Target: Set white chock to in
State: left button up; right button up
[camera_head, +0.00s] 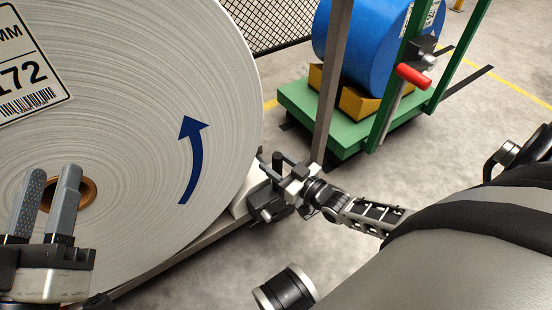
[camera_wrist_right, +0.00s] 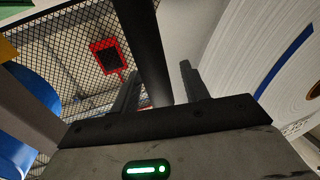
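A huge white roll (camera_head: 150,110) with a blue arrow fills the left of the head view. The white chock (camera_head: 240,204) shows as a small pale block low at the roll's right edge, partly hidden by my right gripper. My right gripper (camera_head: 274,160) is just right of the chock, near a grey post; I cannot tell whether it touches the chock. In the right wrist view its two fingers (camera_wrist_right: 158,68) stand apart, with the dark post beyond them. My left gripper (camera_head: 54,172) is open and empty in front of the roll's core.
The grey post (camera_head: 333,85) rises close behind my right gripper. A green cart (camera_head: 345,135) with a blue roll (camera_head: 375,45) on yellow blocks and a red handle (camera_head: 413,76) stands beyond. Mesh fencing (camera_head: 280,22) is behind. Floor at right of the cart is clear.

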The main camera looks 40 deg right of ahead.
dwell(0.3)
jog(key=shift+s, duration=0.3)
pick_arm(q)
jog(key=f+n+g+p, duration=0.1)
jog(key=s+f+n+g+y+p, duration=0.1)
jog(key=f+p, duration=0.1)
jog(key=s+f+n+g+y+p, duration=0.1)
jog(key=f, duration=0.1)
jog(key=shift+s+d+f+g, duration=0.15)
jog(key=shift+d+f+g, duration=0.15)
jog(key=shift+g, duration=0.1)
pick_arm(e)
jog(key=v, duration=1.5)
jog(key=shift+s, duration=0.2)
jog(key=shift+d, duration=0.1)
